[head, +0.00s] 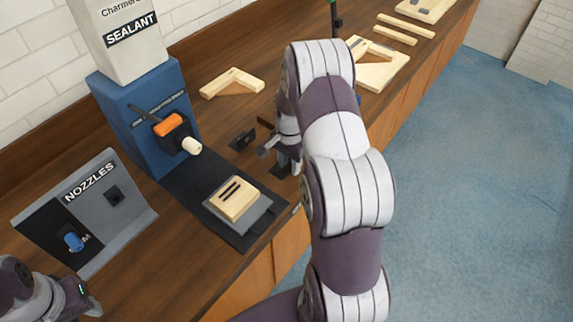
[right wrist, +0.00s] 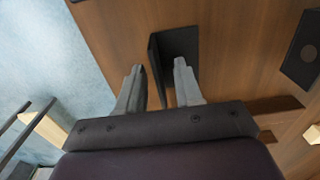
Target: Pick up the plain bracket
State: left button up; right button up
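The plain bracket (head: 281,170) is a small black L-shaped piece on the wooden bench, partly hidden by my right gripper. In the right wrist view, the plain bracket (right wrist: 180,43) has a flat plate on the bench and an upright plate between my fingers. My right gripper (right wrist: 158,66) is open around that upright plate, with gaps showing beside it. In the head view my right gripper (head: 277,156) points down at the bench. A second black bracket (head: 243,139) with a round mark stands to the left. My left gripper (head: 88,300) is partly in view at the lower left.
A blue sealant dispenser (head: 145,120) and a nozzle stand (head: 85,215) are at the left. A wooden block (head: 235,198) sits on a grey plate nearby. Wooden frame pieces (head: 232,83) lie farther back. The bench's front edge is close to my right gripper.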

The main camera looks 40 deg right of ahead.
jog(key=shift+s+r, duration=0.1)
grip_shut()
jog(key=shift+r, duration=0.1)
